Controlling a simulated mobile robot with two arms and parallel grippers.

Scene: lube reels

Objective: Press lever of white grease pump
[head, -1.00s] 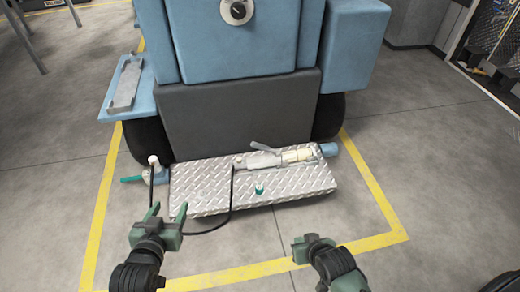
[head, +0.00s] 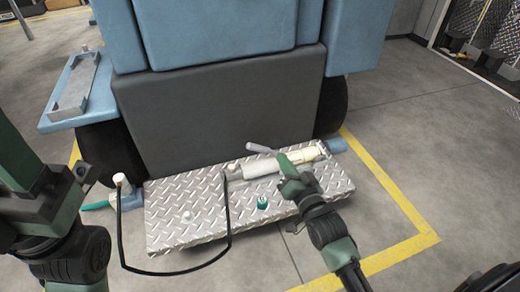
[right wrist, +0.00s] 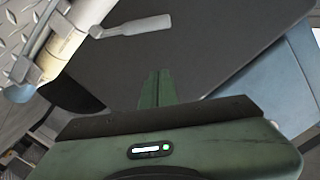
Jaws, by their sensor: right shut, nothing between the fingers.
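The white grease pump (head: 268,168) lies along the back of the metal tread plate (head: 180,230), with a cream section at its right end. Its grey lever (head: 262,148) sticks up to the left above the body. In the right wrist view the pump (right wrist: 65,42) is at the upper left and the lever (right wrist: 140,25) points right, above my fingers. My right gripper (head: 284,162) is shut and empty, in front of the pump near the lever. Its closed fingers (right wrist: 157,88) show apart from the lever. My left gripper (head: 80,172) is at the left, seen edge-on.
A black hose (head: 228,215) loops in front of the plate from a fitting with a white cap (head: 119,180). A green cap (head: 262,202) sits on the plate. The blue machine (head: 210,35) stands behind. Floor inside the yellow lines (head: 400,250) is clear at the right.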

